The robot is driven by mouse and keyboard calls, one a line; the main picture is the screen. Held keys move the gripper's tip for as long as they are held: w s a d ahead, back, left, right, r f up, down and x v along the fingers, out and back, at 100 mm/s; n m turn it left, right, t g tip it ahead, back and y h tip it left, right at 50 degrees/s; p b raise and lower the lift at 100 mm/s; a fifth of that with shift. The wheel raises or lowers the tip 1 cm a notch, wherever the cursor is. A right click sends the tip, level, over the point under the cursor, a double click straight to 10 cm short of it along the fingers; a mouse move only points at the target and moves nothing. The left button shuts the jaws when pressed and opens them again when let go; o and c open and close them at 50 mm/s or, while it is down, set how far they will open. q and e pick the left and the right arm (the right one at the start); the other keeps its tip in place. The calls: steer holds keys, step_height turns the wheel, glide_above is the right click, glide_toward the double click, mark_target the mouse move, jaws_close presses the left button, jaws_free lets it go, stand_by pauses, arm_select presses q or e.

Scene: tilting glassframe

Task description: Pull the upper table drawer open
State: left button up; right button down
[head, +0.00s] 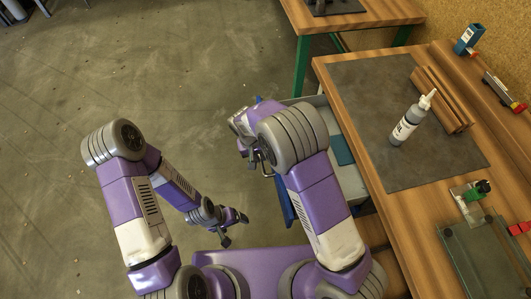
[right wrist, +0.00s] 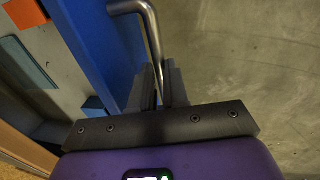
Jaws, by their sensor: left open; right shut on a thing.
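The upper table drawer (head: 348,183) stands out from under the wooden table, open, with its grey inside showing. Its blue front (head: 286,203) is partly hidden by my right arm. In the right wrist view the blue front (right wrist: 105,45) carries a bent metal bar handle (right wrist: 150,28). My right gripper (right wrist: 163,88) is shut on this handle, with the bar running down between its fingers. In the head view my right gripper (head: 262,166) is at the drawer front, mostly covered by its own wrist. My left gripper (head: 234,230) is open and empty over the floor, left of the drawer.
The table (head: 345,108) bears a dark mat (head: 365,90), a white bottle (head: 411,120) and brown wooden strips (head: 441,98). An orange piece (right wrist: 25,13) lies in the drawer. Another table (head: 375,14) stands behind.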

steer(key=shift+s, duration=0.1)
steer(key=c, duration=1.1)
jaws_free()
steer(key=r, duration=0.2)
steer(key=a+r+p, duration=0.1)
steer(key=r, duration=0.4)
steer(key=shift+a+r+p, duration=0.2)
steer(key=shift+a+p, duration=0.05)
steer(key=shift+p, duration=0.15)
steer(key=shift+s, duration=0.1)
